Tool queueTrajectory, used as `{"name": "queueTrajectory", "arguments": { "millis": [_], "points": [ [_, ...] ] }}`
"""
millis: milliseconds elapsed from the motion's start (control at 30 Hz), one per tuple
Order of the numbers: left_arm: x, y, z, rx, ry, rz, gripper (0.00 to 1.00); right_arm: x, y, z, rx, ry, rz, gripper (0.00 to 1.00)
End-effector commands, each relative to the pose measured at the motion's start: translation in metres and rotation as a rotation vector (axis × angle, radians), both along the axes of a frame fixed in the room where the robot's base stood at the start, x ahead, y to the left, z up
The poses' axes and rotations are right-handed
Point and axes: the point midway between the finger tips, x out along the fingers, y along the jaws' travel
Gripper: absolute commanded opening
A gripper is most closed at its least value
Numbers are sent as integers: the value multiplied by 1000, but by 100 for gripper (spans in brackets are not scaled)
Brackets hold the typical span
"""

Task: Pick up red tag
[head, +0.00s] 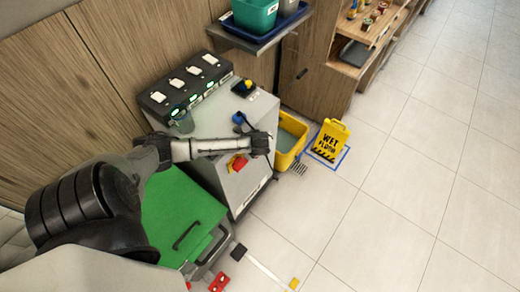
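A small red piece (219,283) lies low in the picture, near the bottom edge beside the green-lidded unit. Another red part (238,163) with some yellow by it sits on the grey machine's (235,118) front, just below my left forearm. I cannot tell which of these is the red tag. My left gripper (262,144) is over the machine's right edge, above and to the right of the red part and apart from it. Its dark fingers are too small to tell open from shut. My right gripper is out of view.
The green lid (180,215) with a dark handle is in front of the machine. A yellow bucket (290,140) and a yellow wet-floor sign (330,139) stand right of it. A shelf with a green bin (255,14) is above. The tiled floor at right is clear.

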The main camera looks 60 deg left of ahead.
Motion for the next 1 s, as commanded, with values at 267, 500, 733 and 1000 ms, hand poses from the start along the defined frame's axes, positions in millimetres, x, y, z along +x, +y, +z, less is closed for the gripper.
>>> {"name": "queueTrajectory", "arguments": {
  "millis": [267,500,733,1000],
  "points": [
    [0,0,0,0,0,0,78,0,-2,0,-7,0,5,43],
    [0,0,0,0,0,0,55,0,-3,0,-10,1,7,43],
    [-1,0,0,-1,2,1,40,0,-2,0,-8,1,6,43],
    [-1,0,0,0,3,1,40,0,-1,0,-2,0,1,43]
  ]
}}
